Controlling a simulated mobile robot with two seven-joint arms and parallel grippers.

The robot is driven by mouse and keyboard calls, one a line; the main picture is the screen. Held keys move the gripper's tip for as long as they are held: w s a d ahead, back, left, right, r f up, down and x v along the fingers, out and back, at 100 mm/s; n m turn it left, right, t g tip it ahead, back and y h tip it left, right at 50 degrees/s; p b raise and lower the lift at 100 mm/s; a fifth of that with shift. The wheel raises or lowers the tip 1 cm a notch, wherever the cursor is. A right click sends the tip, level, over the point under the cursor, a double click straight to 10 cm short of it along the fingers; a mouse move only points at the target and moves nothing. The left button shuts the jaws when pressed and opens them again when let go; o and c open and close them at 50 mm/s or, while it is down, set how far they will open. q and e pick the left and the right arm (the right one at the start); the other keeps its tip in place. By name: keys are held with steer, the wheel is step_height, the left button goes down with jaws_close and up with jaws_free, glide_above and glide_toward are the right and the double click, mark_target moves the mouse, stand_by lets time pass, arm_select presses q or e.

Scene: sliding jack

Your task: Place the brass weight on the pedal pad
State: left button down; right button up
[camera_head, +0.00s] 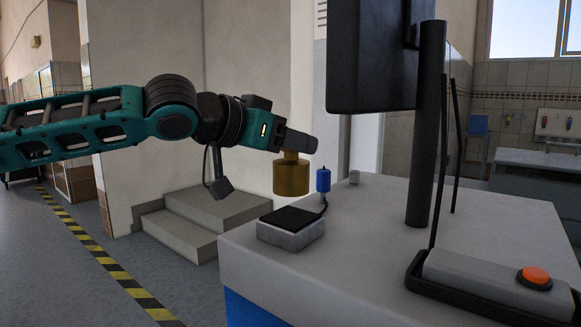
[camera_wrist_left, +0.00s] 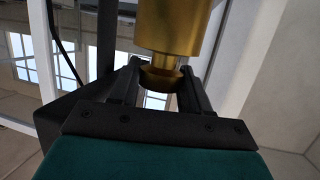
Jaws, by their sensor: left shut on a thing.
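The brass weight (camera_head: 291,177) is a gold cylinder with a narrow neck and a knob on top. The weight also shows in the left wrist view (camera_wrist_left: 172,25), between the fingers of the gripper (camera_wrist_left: 162,78). The pedal pad (camera_head: 291,218) is a black plate on a grey block at the near left corner of the table. The weight hangs above the pad, with a visible gap between them. My right gripper is not in view.
A black post (camera_head: 427,130) holds a dark panel (camera_head: 371,55). A grey box with an orange button (camera_head: 535,275) lies at the front right.

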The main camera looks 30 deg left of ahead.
mark_target(279, 163)
arm_select(q)
steer(key=shift+f, duration=1.9)
steer(key=c, duration=1)
jaws_free()
steer(key=shift+f, duration=0.25)
steer(key=o, duration=0.5)
steer(key=shift+s+r, duration=0.1)
steer(key=shift+r, duration=0.05)
steer(key=shift+s+a+r, duration=0.2)
steer(key=shift+s+a, duration=0.05)
steer(key=shift+s, duration=0.25)
steer(key=shift+b+v, duration=1.35)
steer(key=shift+v, duration=4)
steer(key=shift+s+d+f, duration=0.1)
